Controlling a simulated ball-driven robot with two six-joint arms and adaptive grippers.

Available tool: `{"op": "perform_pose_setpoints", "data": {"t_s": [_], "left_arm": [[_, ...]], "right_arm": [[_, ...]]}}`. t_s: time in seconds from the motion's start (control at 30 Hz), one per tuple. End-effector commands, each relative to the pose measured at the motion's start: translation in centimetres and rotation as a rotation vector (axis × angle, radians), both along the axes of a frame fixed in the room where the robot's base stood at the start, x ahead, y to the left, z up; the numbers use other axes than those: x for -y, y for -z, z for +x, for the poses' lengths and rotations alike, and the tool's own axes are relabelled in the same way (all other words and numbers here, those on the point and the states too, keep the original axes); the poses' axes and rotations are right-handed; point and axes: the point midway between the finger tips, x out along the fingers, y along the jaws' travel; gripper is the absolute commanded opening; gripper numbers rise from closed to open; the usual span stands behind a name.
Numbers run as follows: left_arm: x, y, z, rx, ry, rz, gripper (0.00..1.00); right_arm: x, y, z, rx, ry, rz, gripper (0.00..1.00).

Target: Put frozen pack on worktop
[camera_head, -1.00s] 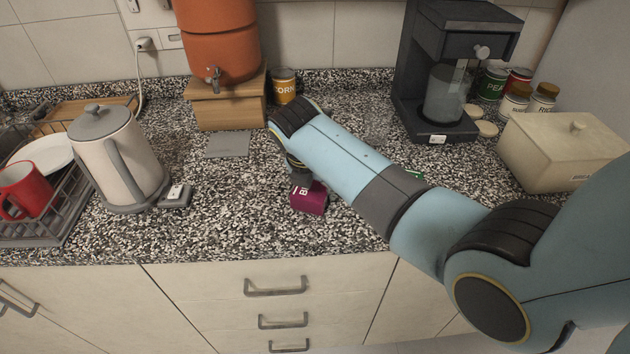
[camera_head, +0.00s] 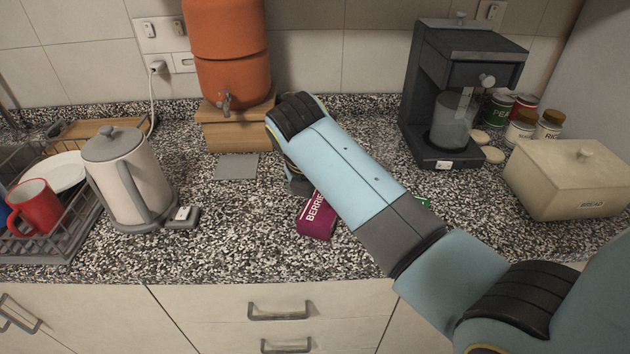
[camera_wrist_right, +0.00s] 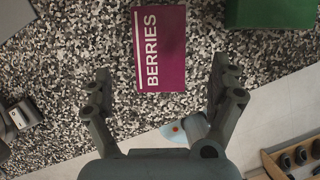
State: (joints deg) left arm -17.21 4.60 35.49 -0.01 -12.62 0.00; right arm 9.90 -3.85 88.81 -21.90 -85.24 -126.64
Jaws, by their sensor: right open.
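The frozen pack is a purple box labelled BERRIES (camera_head: 317,217). It lies on the speckled worktop (camera_head: 240,235), partly covered by my right arm in the head view. In the right wrist view the berries pack (camera_wrist_right: 160,50) lies on the worktop, in line with the gap between my fingers. My right gripper (camera_wrist_right: 161,72) is open, with one finger to each side of the pack and clear space on both sides. In the head view this gripper is mostly hidden behind the arm. My left gripper is not in view.
A green box (camera_wrist_right: 270,12) lies near the pack, mostly behind my arm in the head view. A kettle (camera_head: 130,180) and dish rack (camera_head: 70,235) stand left. A coffee machine (camera_head: 460,95) and cream box (camera_head: 570,180) stand right. Worktop left of the pack is clear.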

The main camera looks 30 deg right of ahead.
Motion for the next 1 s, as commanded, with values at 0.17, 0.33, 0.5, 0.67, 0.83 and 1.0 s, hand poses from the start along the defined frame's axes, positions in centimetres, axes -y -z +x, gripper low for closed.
{"op": "perform_pose_setpoints", "data": {"t_s": [0.17, 0.33, 0.5, 0.67, 0.83, 1.0], "left_arm": [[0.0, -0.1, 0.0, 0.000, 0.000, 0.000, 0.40], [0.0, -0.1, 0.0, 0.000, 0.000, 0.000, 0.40], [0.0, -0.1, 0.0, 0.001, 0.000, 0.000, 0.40], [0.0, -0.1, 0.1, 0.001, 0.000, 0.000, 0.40], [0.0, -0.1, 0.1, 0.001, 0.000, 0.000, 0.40], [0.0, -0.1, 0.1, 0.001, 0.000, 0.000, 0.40]], "right_arm": [[-1.2, -3.2, -0.7, 0.004, 0.000, 0.003, 0.92], [-1.6, -4.6, -1.1, 0.001, 0.000, 0.001, 0.92], [-1.7, -4.9, -1.2, 0.000, 0.000, 0.000, 0.92], [-1.6, -4.9, -1.2, 0.000, 0.000, 0.000, 0.92], [-1.7, -4.9, -1.2, 0.000, 0.000, 0.000, 0.92], [-1.4, -4.6, -1.9, 0.018, 0.056, 0.018, 0.92]]}}
